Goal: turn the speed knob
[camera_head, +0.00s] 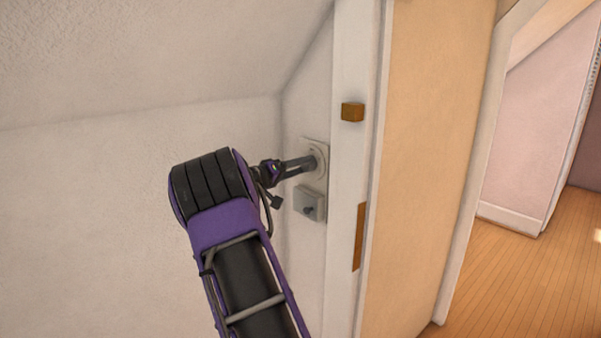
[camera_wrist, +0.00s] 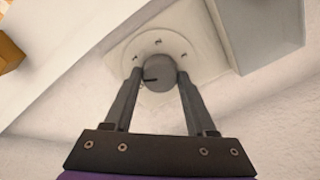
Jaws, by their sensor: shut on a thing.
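The speed knob (camera_wrist: 159,72) is a small grey round knob with a dark pointer mark. It sits on a white round dial plate with small screws (camera_wrist: 140,44), on the wall. In the head view the dial plate (camera_head: 319,153) is beside the door frame. My gripper (camera_wrist: 160,80) has its two grey fingers on either side of the knob, shut on it. In the head view my gripper (camera_head: 308,163) reaches the plate from the left, and its fingertips hide the knob.
A wooden block (camera_head: 352,112) sticks out from the white door frame (camera_head: 345,190) to the right. The sloped ceiling (camera_head: 140,50) is above the arm. Open wooden floor (camera_head: 530,270) lies at right.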

